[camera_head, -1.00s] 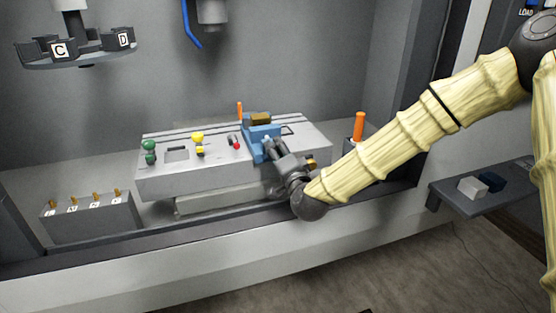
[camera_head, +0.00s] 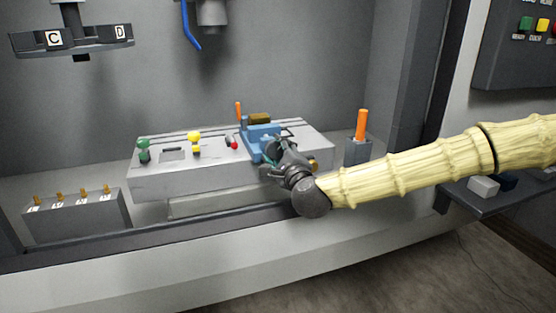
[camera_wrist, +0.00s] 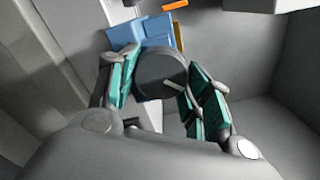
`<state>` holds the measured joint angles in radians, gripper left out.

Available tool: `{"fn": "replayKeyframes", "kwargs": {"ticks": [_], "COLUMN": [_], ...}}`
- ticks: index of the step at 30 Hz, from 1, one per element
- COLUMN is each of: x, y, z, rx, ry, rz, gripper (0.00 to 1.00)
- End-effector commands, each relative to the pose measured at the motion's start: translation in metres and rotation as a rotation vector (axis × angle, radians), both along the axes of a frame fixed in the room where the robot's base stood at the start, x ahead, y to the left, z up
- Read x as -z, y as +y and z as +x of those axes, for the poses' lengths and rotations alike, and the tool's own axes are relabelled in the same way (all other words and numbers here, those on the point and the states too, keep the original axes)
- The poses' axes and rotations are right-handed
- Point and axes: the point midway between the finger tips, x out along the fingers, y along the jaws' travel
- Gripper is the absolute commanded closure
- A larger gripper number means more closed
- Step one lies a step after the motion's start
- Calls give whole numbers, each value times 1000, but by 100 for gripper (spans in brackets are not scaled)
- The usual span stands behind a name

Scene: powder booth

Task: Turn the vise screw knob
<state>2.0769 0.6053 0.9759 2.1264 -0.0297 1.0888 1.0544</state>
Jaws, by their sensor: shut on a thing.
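The blue vise (camera_head: 262,136) sits on the right half of the grey slotted table (camera_head: 165,186). A brown block (camera_head: 259,119) shows at its top. In the wrist view the vise (camera_wrist: 143,30) is behind a round dark grey knob (camera_wrist: 161,70), which has a pale mark on its lower right. My gripper (camera_wrist: 161,80) is shut on this knob, one teal-padded finger on each side of it.
Green (camera_head: 144,150) and yellow (camera_head: 194,139) knobs stand on the table's left half. An orange handle (camera_head: 361,125) rises from a grey box right of the table. A rack with several tagged pegs (camera_head: 80,216) is at the left. A shelf (camera_head: 460,198) is at the right.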

Motion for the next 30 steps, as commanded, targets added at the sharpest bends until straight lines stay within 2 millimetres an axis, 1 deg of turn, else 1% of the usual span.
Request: {"fn": "replayKeyframes", "kwargs": {"ticks": [1,6,12,19,30], "x": [5,4,4,2,2], "y": [-1,-1,0,0,0], "z": [0,0,0,0,0], "rx": [2,3,3,2,2], "ry": [13,49,79,94,96], "rz": [37,148,237,285,293], "gripper": [75,75,75,75,75]}}
